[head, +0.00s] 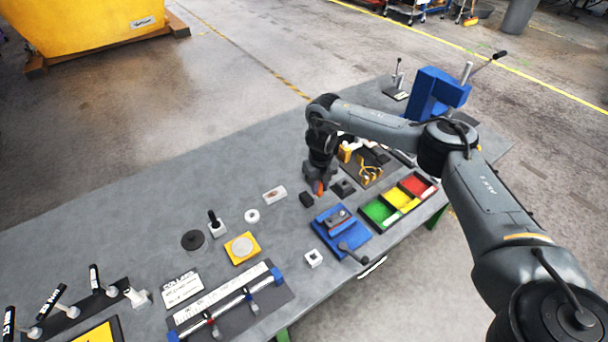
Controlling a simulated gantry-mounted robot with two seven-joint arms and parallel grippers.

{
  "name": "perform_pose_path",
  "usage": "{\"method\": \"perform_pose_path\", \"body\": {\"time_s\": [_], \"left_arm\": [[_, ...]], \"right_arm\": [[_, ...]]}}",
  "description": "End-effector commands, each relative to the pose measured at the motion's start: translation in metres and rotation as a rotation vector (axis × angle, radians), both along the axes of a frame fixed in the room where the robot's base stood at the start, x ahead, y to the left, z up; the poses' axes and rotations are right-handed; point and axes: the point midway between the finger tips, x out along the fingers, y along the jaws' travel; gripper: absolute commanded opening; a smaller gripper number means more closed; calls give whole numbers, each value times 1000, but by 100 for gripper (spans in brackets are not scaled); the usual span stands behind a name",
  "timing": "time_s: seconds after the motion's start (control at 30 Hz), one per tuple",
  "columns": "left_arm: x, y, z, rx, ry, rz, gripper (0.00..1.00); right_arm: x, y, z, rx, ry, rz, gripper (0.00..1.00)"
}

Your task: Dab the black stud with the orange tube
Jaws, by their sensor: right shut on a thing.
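My right gripper (319,186) points down over the middle of the table and is shut on the orange tube (320,188). Only a small orange patch of the tube shows between the fingers; the rest is hidden. I cannot tell whether the tube touches the table. A black stud (212,217) stands upright in a small white block (217,230), well to the left of my right gripper and apart from it. My left gripper is out of view.
Dark blocks (343,188) lie close to my right gripper. A blue fixture (340,232) and a tray with green, yellow and red bins (379,211) are to its right. A white ring (252,216), black disc (193,240) and yellow plate (255,257) surround the stud. The table's far left is clear.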

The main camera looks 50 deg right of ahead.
Motion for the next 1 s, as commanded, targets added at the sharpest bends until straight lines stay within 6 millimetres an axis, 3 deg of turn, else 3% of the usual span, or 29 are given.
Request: {"method": "perform_pose_path", "body": {"time_s": [0.3,0.5,1.0], "left_arm": [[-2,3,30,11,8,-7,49],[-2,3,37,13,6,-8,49],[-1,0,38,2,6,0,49]], "right_arm": [[-42,-14,-13,-1,4,-43,0],[-62,-15,-26,-1,0,-47,0],[-66,-14,-31,1,-3,-47,0]]}}
